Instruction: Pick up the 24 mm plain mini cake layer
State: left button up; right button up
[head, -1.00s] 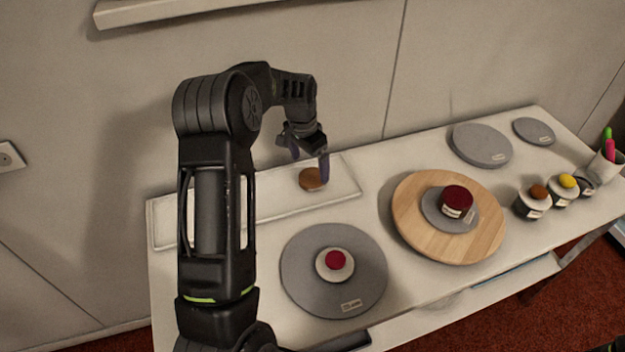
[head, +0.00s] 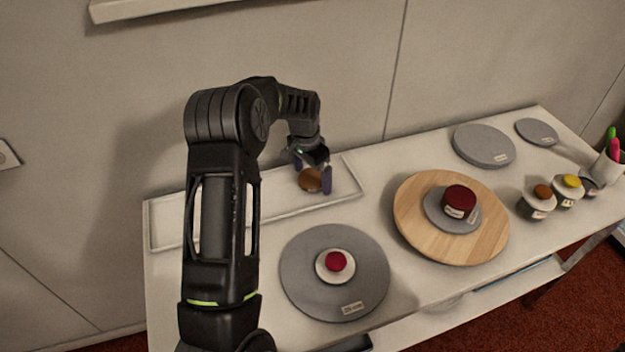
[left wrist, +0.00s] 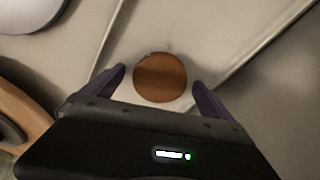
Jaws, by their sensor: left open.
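The plain mini cake layer is a small round brown disc (head: 310,180) on the white tray (head: 230,212) at the back of the table. In the left wrist view the brown layer (left wrist: 160,77) appears centred just beyond and between the two purple fingertips. My left gripper (head: 313,184) is open with its fingers pointing down, one on each side of the layer. The fingers (left wrist: 158,82) look apart from the layer, with a gap on both sides. Whether they are low enough to flank it is hard to tell. My right gripper is not in view.
A grey turntable (head: 310,290) with a small red-topped item stands in front. A wooden turntable (head: 415,235) with a dark red cake is to the right. Grey discs (head: 485,143), small topped cups (head: 535,203) and a pen cup (head: 606,167) stand farther right.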

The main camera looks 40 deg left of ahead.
pick_arm(q)
jog(key=shift+c, duration=0.5)
jog(key=c, duration=1.3)
